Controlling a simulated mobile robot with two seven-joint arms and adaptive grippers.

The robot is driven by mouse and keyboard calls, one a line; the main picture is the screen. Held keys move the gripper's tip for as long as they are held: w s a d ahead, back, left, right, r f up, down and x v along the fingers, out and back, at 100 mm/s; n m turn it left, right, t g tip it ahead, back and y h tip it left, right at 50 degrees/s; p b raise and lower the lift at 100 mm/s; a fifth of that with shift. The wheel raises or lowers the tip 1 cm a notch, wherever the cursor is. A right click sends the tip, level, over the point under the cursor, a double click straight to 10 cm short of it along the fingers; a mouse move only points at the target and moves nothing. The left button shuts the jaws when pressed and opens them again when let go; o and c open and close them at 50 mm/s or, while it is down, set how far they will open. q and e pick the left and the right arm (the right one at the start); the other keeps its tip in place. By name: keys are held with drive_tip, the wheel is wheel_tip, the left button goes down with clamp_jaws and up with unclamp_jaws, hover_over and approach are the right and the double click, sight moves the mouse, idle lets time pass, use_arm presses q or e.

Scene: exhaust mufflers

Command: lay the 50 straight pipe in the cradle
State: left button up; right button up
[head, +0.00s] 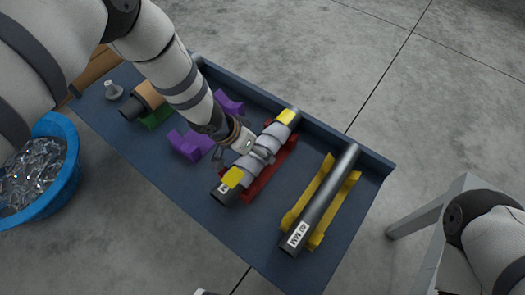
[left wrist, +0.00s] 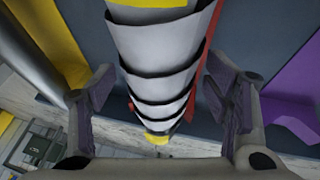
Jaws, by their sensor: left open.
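A dark pipe with yellow bands and a ribbed grey middle (head: 231,179) lies in the red cradle (head: 284,160). Its white label is too small to read surely. It also fills the middle of the left wrist view (left wrist: 160,60). My left gripper (head: 256,152) is open over this pipe, with one finger on each side of it in the left wrist view (left wrist: 162,100); contact cannot be told. A plain dark pipe labelled 40 MM (head: 322,202) lies in the yellow cradle (head: 352,180). The purple cradle (head: 187,145) shows no pipe. My right gripper is out of view.
An orange-and-dark pipe (head: 148,96) lies in a green cradle (head: 158,117) at the far left, partly behind my left arm. A small grey part (head: 113,91) stands near it. The blue tray table (head: 375,172) has a raised rim. A blue basin (head: 68,130) of clear scraps stands left.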

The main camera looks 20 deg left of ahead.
use_arm(q)
drive_tip(key=shift+x, duration=0.8)
drive_tip(key=shift+r, duration=0.1)
drive_tip(key=shift+c, duration=0.6)
drive_tip(key=shift+w, duration=0.1)
drive_tip(key=c, duration=1.5)
